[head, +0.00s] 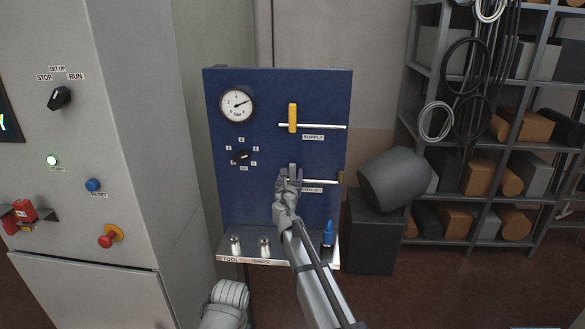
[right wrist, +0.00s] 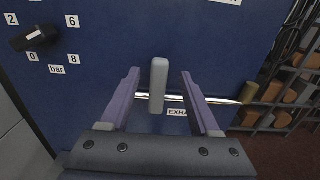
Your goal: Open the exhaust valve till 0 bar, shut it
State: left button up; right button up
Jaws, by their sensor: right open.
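The exhaust valve's grey handle (right wrist: 158,86) stands upright, across its silvery pipe (right wrist: 222,101), above a partly hidden EXHAUST label (right wrist: 178,113). My right gripper (right wrist: 160,74) is open, with one finger on each side of the handle and a gap visible on both sides. In the head view my right gripper (head: 289,182) covers much of this valve. The round pressure gauge (head: 237,105) is at the panel's upper left; its needle points right and slightly up, clearly off the low end, but its numbers are too small to read.
The blue panel (head: 270,90) also carries a yellow supply valve handle (head: 292,118), upright across its pipe, and a black knob (head: 241,157). A ledge (head: 250,259) below holds small metal pieces and a blue bottle (head: 328,233). A grey cabinet (head: 150,150) stands left, shelves right.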

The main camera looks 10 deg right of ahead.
aim_at(292, 168)
jog(key=x, duration=0.5)
jog(key=shift+w, duration=0.25)
jog(key=shift+s, duration=0.1)
jog(key=shift+c, duration=0.4)
grip_shut()
dwell(0.6)
